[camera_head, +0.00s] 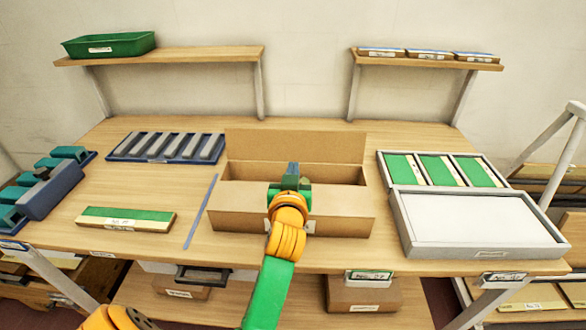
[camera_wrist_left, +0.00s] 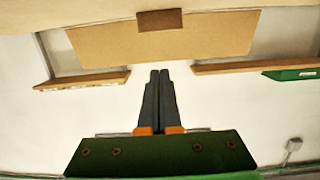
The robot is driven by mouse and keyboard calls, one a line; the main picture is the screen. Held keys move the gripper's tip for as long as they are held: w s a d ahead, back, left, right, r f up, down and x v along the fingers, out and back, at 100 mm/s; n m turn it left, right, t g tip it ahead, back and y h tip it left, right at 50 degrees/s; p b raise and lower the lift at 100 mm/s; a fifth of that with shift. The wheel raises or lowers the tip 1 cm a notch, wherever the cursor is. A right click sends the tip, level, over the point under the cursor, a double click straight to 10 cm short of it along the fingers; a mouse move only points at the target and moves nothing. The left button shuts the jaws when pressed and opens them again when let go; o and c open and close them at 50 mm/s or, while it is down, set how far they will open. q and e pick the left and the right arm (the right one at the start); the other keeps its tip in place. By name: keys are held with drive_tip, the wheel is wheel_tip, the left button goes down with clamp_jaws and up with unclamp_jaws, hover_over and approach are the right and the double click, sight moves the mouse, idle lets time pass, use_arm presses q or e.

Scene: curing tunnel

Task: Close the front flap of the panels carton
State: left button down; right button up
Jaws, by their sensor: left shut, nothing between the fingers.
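The panels carton (camera_head: 292,224) stands at the middle front of the table, a plain brown box with a label on its front wall. Its back flap (camera_head: 295,145) stands upright; it also shows in the left wrist view (camera_wrist_left: 215,36). The front flap (camera_head: 240,197) appears to lean inward over the front part of the opening, with a gap behind it. My left gripper (camera_head: 291,168) is shut and empty above this flap, fingers pointing to the back. Its closed fingers also show in the left wrist view (camera_wrist_left: 159,95). I cannot tell whether it touches the flap. My right gripper is not in view.
A blue strip (camera_head: 200,212) and a green-topped block (camera_head: 125,219) lie left of the carton. A slotted blue tray (camera_head: 116,157) is behind them. A grey tray (camera_head: 480,252) and a tray of green panels (camera_head: 383,166) stand right. Two shelves (camera_head: 180,57) hang behind.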

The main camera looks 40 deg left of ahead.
use_arm(q)
wheel_tip(320, 180, down, 3)
drive_tip(key=shift+w+a+f+b, duration=0.1)
drive_tip(key=shift+b, duration=0.5)
drive_tip(key=shift+f+b, duration=0.2)
drive_tip(key=shift+b, duration=0.2)
drive_tip(key=shift+s+d, duration=0.2)
drive_tip(key=shift+s, duration=0.25)
drive_tip(key=shift+w, duration=0.1)
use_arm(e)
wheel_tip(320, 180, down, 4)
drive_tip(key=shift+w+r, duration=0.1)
use_arm(q)
drive_tip(key=shift+w+a+g+p, duration=0.15)
drive_tip(key=shift+g+p, duration=0.15)
drive_tip(key=shift+p, duration=0.85)
drive_tip(key=shift+f+g+h+p, duration=0.3)
drive_tip(key=shift+f+h+p, duration=0.05)
drive_tip(key=shift+h, duration=0.05)
drive_tip(key=shift+f, duration=0.4)
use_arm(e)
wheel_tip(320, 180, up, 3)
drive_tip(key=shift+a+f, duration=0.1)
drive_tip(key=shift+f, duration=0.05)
